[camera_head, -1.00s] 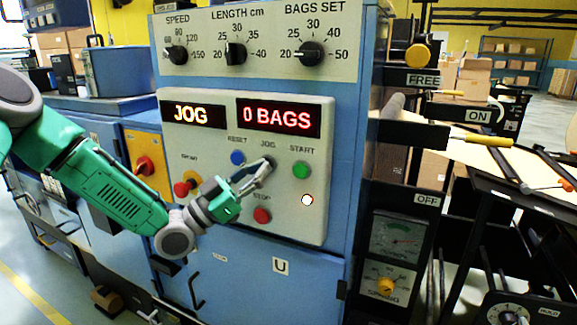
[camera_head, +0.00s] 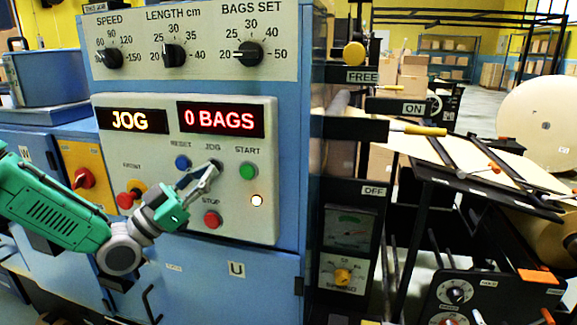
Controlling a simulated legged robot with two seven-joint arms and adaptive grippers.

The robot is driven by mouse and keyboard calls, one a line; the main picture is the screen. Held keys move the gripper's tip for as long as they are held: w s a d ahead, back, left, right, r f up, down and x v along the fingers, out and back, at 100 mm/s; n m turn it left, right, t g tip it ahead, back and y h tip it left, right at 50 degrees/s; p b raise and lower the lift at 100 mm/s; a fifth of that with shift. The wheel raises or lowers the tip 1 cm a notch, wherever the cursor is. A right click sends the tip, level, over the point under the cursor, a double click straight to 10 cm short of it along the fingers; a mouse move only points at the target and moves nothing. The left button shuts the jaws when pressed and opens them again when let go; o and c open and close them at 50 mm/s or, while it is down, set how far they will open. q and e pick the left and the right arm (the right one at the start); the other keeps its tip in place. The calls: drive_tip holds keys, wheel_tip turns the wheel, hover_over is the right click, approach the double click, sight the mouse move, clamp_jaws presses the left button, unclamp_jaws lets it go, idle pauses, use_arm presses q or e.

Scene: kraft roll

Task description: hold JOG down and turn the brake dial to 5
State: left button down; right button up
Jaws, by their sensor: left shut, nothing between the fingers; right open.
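My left gripper (camera_head: 207,174) is shut and empty, its fingertips at the JOG button under the JOG label (camera_head: 213,147) on the grey panel (camera_head: 262,225). The fingers cover the button, so how far it is pressed is hidden. The left display (camera_head: 129,121) reads JOG in yellow. A black dial with a white scale (camera_head: 455,292) sits on a dark panel at the lower right. A second dial (camera_head: 443,319) below it is cut by the frame edge. Their small labels are hard to read, so I cannot tell which is the brake dial. My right gripper is out of view.
The red display (camera_head: 221,119) reads 0 BAGS. Blue (camera_head: 183,162), green (camera_head: 247,171) and red (camera_head: 212,220) buttons surround the fingers. A yellow-handled lever (camera_head: 425,130) sticks out beside the ON and OFF labels. A large paper roll (camera_head: 545,125) stands at right.

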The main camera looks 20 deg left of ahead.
use_arm(q)
drive_tip(key=shift+s, duration=0.85)
drive_tip(key=shift+s+p, duration=0.9)
drive_tip(key=shift+s, duration=1.6)
